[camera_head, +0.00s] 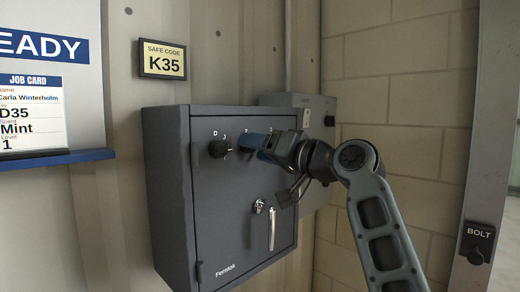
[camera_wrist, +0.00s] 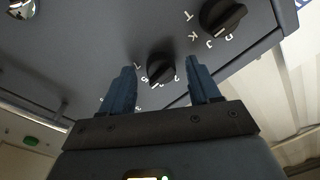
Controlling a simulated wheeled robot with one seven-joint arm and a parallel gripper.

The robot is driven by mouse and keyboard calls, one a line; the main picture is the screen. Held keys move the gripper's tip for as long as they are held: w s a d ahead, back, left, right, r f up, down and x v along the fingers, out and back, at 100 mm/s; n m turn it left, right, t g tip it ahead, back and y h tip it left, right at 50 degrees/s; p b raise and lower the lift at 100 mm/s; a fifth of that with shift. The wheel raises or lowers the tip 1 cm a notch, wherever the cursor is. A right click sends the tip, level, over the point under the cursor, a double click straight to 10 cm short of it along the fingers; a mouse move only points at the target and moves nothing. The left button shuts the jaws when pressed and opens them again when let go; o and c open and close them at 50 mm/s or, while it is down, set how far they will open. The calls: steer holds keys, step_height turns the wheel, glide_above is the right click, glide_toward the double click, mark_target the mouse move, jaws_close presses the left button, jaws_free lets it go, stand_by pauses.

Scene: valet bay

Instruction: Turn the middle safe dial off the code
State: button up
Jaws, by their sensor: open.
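The dark grey safe (camera_head: 235,200) hangs on the wall. Its left letter dial (camera_head: 219,147) shows in the head view, and in the wrist view this dial (camera_wrist: 222,17) is at top right. The middle dial (camera_wrist: 160,68), black with digits around it, shows in the wrist view; my gripper hides it in the head view. My gripper (camera_wrist: 161,67) is open, its blue fingers on either side of the middle dial. I cannot tell whether they touch it. The dial's exact setting is hard to read. The code sign (camera_head: 163,60) reads K35.
A keyed lock (camera_head: 259,206) and lever handle (camera_head: 272,228) are lower on the safe door. A grey box (camera_head: 300,103) is behind the safe on the right. A blue ledge (camera_head: 60,159) with a job card (camera_head: 32,112) is left. A BOLT switch (camera_head: 477,243) is far right.

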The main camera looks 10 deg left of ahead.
steer(key=shift+d, duration=0.1)
steer(key=b+v, duration=0.1)
steer(key=v, duration=0.6)
steer(key=shift+s+d+b, duration=0.25)
steer(key=shift+b, duration=0.15)
